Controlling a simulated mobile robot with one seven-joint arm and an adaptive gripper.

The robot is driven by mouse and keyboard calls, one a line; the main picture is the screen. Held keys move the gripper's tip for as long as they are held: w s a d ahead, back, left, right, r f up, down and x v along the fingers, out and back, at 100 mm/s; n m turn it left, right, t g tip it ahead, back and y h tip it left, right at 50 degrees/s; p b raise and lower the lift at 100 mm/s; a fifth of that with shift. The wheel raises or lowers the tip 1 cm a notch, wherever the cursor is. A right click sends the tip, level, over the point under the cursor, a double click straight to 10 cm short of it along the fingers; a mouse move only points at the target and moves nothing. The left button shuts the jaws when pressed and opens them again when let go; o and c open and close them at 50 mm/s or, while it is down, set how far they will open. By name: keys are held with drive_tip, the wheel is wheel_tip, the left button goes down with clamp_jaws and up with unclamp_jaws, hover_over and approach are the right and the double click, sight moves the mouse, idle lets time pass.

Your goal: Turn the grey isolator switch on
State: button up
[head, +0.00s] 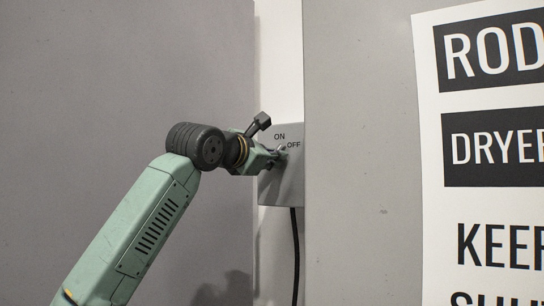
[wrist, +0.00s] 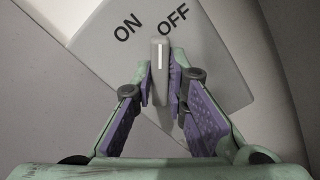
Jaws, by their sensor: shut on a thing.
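The grey isolator switch is a flat grey plate (head: 292,185) with the words ON and OFF printed on it; the plate also shows in the wrist view (wrist: 215,75). Its small grey handle (wrist: 159,62) carries a white line and stands between the fingertips. In the wrist view the line points up, between the two words and nearer OFF. My gripper (wrist: 161,75) is shut on the handle, with a purple pad on each side. In the head view my gripper (head: 279,153) reaches the plate from the left and hides most of the handle.
A black cable (head: 296,245) hangs from the plate's lower edge. Large grey panels (head: 350,130) stand on both sides of the switch. A printed sign (head: 490,110) is on the right panel. The space before the right panel looks clear.

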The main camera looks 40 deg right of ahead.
clamp_jaws()
drive_tip(key=shift+n+b, duration=1.25)
drive_tip(key=shift+n, duration=2.65)
drive_tip(key=o, duration=0.7)
unclamp_jaws()
